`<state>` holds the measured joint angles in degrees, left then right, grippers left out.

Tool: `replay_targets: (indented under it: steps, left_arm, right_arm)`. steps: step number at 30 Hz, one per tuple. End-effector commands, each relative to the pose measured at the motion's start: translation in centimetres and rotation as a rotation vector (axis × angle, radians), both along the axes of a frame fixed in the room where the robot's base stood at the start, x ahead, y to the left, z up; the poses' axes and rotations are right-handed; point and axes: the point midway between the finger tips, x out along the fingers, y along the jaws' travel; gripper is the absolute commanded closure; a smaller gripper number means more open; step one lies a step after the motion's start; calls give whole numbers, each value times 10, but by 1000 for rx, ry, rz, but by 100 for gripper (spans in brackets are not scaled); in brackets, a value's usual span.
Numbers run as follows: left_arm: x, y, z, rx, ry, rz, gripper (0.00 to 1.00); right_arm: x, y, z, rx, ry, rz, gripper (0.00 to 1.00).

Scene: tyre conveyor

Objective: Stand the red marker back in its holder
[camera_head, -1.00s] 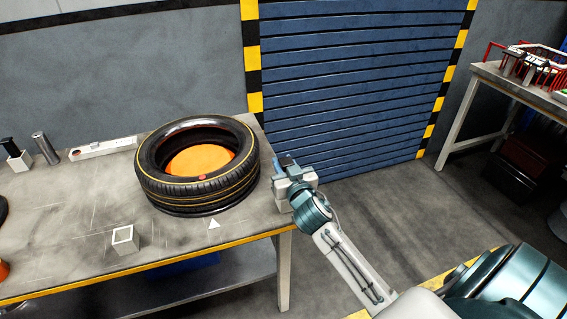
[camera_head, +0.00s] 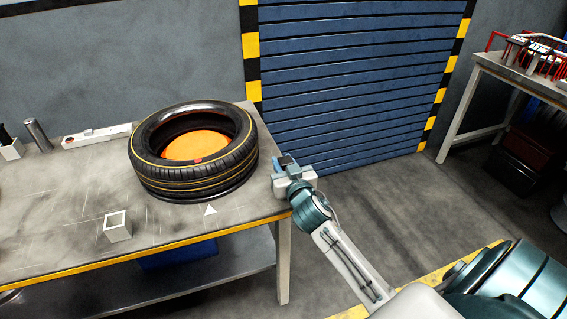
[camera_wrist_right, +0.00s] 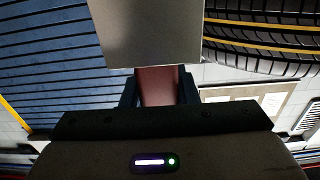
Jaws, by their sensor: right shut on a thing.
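My right gripper (camera_head: 287,168) is near the table's right end, just right of the tyre. In the right wrist view its two dark fingers (camera_wrist_right: 160,90) are shut on a dull red piece, which I take to be the red marker (camera_wrist_right: 158,88). Only a short part of it shows; a pale grey block-like surface (camera_wrist_right: 145,30) covers its far end, and I cannot tell what that is. A small square white holder (camera_head: 118,232) stands open and apparently empty near the table's front edge, well left of the gripper. My left gripper is not in view.
A black tyre (camera_head: 200,180) with an orange centre (camera_head: 195,145) stands on the table (camera_head: 60,215), between gripper and holder. At the back left are a grey cylinder (camera_head: 38,136), a long pale bar (camera_head: 98,137) and another holder (camera_head: 11,151) with a black thing.

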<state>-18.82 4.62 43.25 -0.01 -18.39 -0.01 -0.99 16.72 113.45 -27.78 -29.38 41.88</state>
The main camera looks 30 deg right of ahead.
Motion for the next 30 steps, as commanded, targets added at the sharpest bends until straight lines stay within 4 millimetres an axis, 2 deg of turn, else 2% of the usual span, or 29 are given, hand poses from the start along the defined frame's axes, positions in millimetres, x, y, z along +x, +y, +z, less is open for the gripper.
replay_targets:
  steps: [1,4,5,13,16,21,30]
  left_arm:
    - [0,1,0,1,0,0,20]
    - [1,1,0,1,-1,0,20]
    - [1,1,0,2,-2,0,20]
    - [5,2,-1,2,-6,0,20]
    - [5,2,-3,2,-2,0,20]
    - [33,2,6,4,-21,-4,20]
    - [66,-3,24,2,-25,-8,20]
  right_arm:
    - [0,0,0,0,0,0,69]
    - [0,0,0,0,0,0,50]
    - [0,0,0,0,0,0,48]
    - [-1,0,0,0,0,0,48]
    - [-7,2,-1,0,0,1,48]
    - [-35,8,-3,-2,1,1,48]
    - [-89,21,-3,-1,1,1,48]
